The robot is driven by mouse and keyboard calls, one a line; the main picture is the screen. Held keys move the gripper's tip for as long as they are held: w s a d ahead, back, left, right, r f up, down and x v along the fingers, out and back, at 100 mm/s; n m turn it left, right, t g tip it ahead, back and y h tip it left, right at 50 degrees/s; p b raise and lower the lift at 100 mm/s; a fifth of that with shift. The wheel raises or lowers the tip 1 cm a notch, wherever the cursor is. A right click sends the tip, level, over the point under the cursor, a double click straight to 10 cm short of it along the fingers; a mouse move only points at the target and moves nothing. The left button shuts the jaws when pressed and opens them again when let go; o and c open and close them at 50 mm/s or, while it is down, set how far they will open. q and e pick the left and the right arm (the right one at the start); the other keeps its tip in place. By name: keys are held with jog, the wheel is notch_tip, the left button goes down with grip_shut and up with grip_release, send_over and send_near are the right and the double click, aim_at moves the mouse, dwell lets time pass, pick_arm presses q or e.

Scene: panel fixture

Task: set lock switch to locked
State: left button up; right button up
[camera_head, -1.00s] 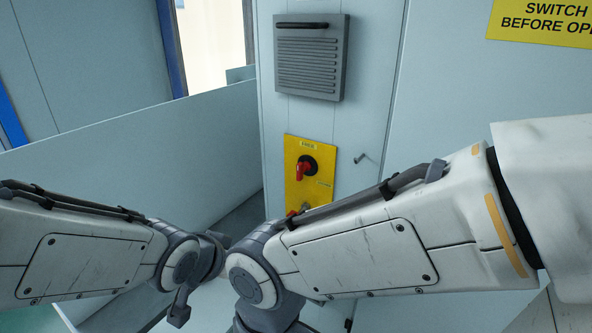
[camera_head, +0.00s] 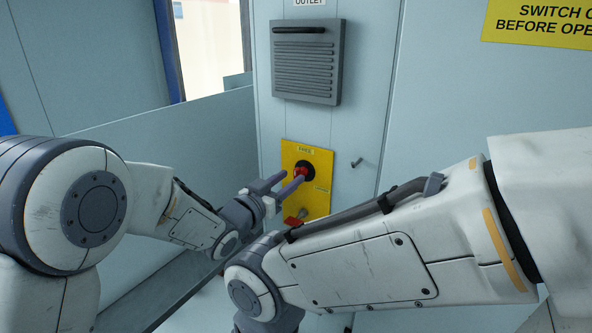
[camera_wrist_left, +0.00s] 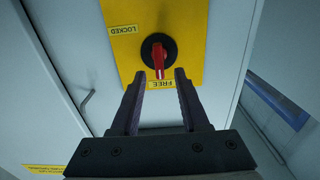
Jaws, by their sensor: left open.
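The lock switch is a red handle on a black round base, mounted on a yellow plate (camera_head: 318,196). In the left wrist view the red handle (camera_wrist_left: 158,60) points along the plate toward the "FREE" label (camera_wrist_left: 160,84). The "LOCKED" label (camera_wrist_left: 122,30) is to the side, a quarter turn away. My left gripper (camera_head: 282,183) is open, with its fingers in front of the switch. In the left wrist view the open fingers (camera_wrist_left: 157,88) point at the handle, which shows between and just beyond their tips. My right gripper is out of view; its forearm crosses the lower right.
Below the switch on the plate is another red part (camera_head: 293,221), partly hidden. A small metal hook handle (camera_head: 357,162) sits right of the plate. A grey louvred vent (camera_head: 307,65) is above. A low pale wall (camera_head: 150,140) stands at left.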

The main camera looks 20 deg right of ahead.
aim_at(295, 175)
pick_arm(q)
jog(key=shift+p+x, duration=0.35)
jog(key=shift+x, duration=1.7)
grip_shut()
